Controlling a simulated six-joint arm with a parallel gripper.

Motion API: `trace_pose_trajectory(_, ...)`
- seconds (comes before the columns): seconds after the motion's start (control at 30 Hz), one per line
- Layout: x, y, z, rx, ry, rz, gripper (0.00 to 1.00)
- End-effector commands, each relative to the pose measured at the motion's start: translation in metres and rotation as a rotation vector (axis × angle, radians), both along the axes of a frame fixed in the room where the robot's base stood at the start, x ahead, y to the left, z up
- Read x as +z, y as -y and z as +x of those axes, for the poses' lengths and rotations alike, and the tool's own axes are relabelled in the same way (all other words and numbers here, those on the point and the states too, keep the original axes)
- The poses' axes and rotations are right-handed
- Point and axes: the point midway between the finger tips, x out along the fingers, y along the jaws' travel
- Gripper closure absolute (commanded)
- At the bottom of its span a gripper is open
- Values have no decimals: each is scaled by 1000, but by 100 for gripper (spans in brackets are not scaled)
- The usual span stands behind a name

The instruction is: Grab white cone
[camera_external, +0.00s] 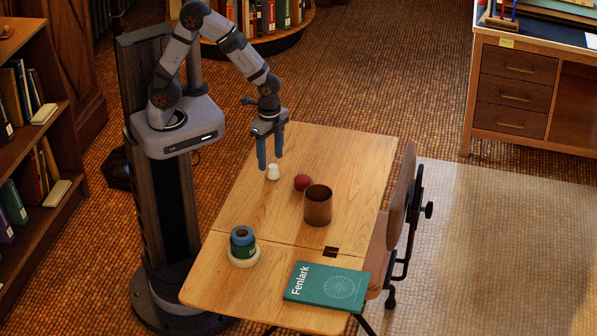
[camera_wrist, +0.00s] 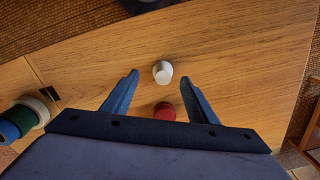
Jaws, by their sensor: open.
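The white cone (camera_external: 273,172) stands on the wooden table near its far left edge. In the wrist view the small white cone (camera_wrist: 162,72) shows just beyond the fingertips, roughly centred between them. My gripper (camera_external: 270,168) is open and empty, pointing down close to the cone, with its blue fingers spread. In the wrist view my gripper (camera_wrist: 161,82) shows a finger on each side, apart from the cone. I cannot tell the exact height of the fingertips above the table.
A dark red ball (camera_external: 302,182) lies right of the cone; it shows between the fingers in the wrist view (camera_wrist: 165,111). Tape rolls (camera_external: 243,245) and a green book (camera_external: 326,286) lie at the near end. A chair (camera_external: 400,215) is at right.

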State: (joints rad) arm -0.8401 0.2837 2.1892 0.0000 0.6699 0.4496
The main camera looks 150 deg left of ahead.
Motion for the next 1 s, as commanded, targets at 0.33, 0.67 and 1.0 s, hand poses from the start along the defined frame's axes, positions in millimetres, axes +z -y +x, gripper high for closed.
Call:
trace_pose_trajectory(0.33,-26,-6,1,1,-1,-2,47)
trace_pose_trajectory(0.67,-52,-7,1,0,0,0,47)
trace_pose_trajectory(1.0,-51,-7,1,0,1,0,80)
